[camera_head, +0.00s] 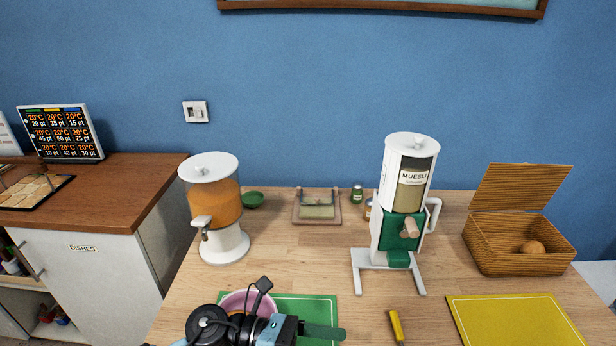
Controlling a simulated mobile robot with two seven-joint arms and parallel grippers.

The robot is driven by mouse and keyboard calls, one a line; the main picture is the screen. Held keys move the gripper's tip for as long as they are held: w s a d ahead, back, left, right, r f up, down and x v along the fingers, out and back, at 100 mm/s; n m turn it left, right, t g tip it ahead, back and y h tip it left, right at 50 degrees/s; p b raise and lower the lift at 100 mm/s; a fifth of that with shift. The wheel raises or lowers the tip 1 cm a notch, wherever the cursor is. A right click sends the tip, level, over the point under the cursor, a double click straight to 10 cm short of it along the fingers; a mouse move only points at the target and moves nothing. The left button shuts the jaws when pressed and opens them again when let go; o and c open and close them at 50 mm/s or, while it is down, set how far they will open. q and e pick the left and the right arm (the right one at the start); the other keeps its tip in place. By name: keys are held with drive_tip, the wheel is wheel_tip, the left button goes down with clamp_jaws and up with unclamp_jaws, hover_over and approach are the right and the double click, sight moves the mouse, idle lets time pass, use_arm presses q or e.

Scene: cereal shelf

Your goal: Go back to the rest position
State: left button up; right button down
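One dark arm of mine with its gripper (300,331) reaches in at the bottom, left of centre, over the green mat (318,306). A pink bowl (238,299) is partly hidden behind this arm. I cannot make out the gripper's fingertips well enough to tell whether they are apart. This arm comes in from the lower left, so I take it for my left one. My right gripper does not show.
A juice dispenser (215,207) and a muesli dispenser (404,200) stand on the wooden table. An open wicker basket (518,243) holds a round bread roll (533,247). A yellow mat (515,321) and a yellow-handled utensil (396,325) lie in front. The table's middle is clear.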

use_arm(q)
drive_tip(key=a+f+n+t+y+p, duration=0.1)
drive_tip(key=a+f+n+t+y, duration=0.4)
drive_tip(key=n, duration=0.6)
drive_tip(key=s+a+f+n+t, duration=0.1)
drive_tip(key=a+n+t, duration=0.3)
drive_tip(key=n+t, duration=0.5)
drive_tip(key=a+f+n+t+y+p, duration=0.1)
drive_tip(key=a+f+n+t+y, duration=0.25)
drive_tip(key=n, duration=0.95)
drive_tip(key=s+a+f+n+g+y, duration=0.2)
drive_tip(key=s+a+f+n, duration=0.1)
drive_tip(key=s+f+n, duration=0.1)
drive_tip(key=s+a+f+n+g+y, duration=0.2)
drive_tip(key=s+a+f+n, duration=0.2)
drive_tip(key=s, duration=0.5)
drive_tip(key=s+a+f+n+g+y+p, duration=0.1)
drive_tip(key=s+a+f+n+g+y, duration=0.1)
drive_tip(key=s+f, duration=0.5)
drive_tip(key=a+n+y, duration=0.1)
drive_tip(key=a+n, duration=0.1)
drive_tip(key=n, duration=0.1)
drive_tip(key=shift+s, duration=0.15)
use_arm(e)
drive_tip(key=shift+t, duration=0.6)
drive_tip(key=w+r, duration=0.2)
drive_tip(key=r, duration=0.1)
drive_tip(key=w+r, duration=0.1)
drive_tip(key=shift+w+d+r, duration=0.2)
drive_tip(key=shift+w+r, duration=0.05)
